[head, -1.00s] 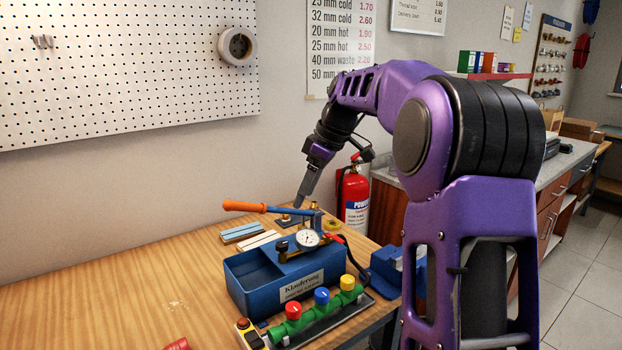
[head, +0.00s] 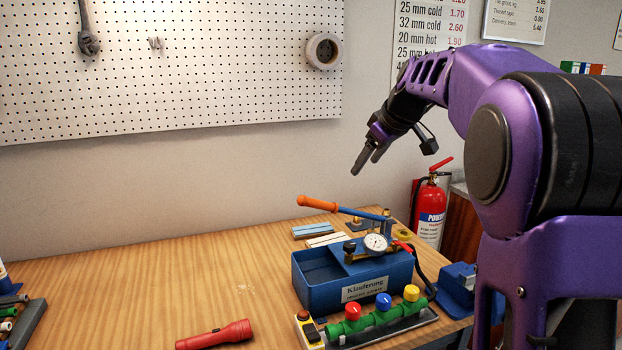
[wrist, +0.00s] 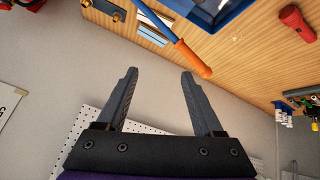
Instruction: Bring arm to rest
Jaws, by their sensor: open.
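My purple arm reaches in from the right in the head view. My gripper (head: 367,160) hangs in the air above the back of the workbench, in front of the wall and clear of everything. In the wrist view my gripper (wrist: 158,95) has its two dark fingers spread apart with nothing between them. The orange-handled blue lever of the test pump (head: 352,268) lies below my gripper in the head view. The orange grip (wrist: 196,62) shows beyond the fingertips in the wrist view.
The wooden workbench (head: 130,290) bears a red flashlight (head: 215,334), a green manifold with colored knobs (head: 384,318) and blue and white strips. A fire extinguisher (head: 428,212) stands at the right. A pegboard (head: 200,80) covers the wall. The bench's left middle is mostly clear.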

